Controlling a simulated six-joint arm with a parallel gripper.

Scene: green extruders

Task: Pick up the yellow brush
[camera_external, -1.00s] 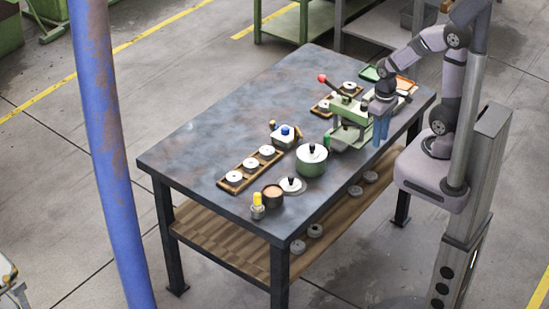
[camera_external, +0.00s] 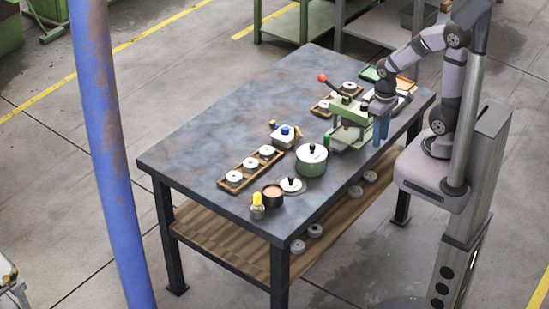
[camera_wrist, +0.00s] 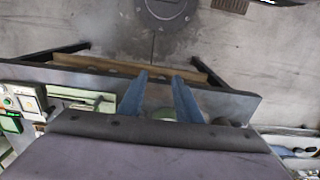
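A small upright item with a yellow top (camera_external: 257,199) stands near the table's front-left corner; it is too small to tell whether it is the brush. A thin yellow-orange piece (camera_external: 299,130) lies beside a blue-topped container (camera_external: 285,132) mid-table; I cannot tell what it is either. My gripper (camera_external: 381,131) is at the table's right side beside the green press, far from both. In the wrist view its two blue fingers (camera_wrist: 160,77) are apart, with nothing held between them. No yellow brush is clear in the wrist view.
The green press (camera_external: 349,120) with a red-knobbed lever stands left of my gripper. A lidded green pot (camera_external: 311,160), a dark cup (camera_external: 272,194) and a wooden tray of white discs (camera_external: 252,168) stand nearer the front. The table's back-left area is clear.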

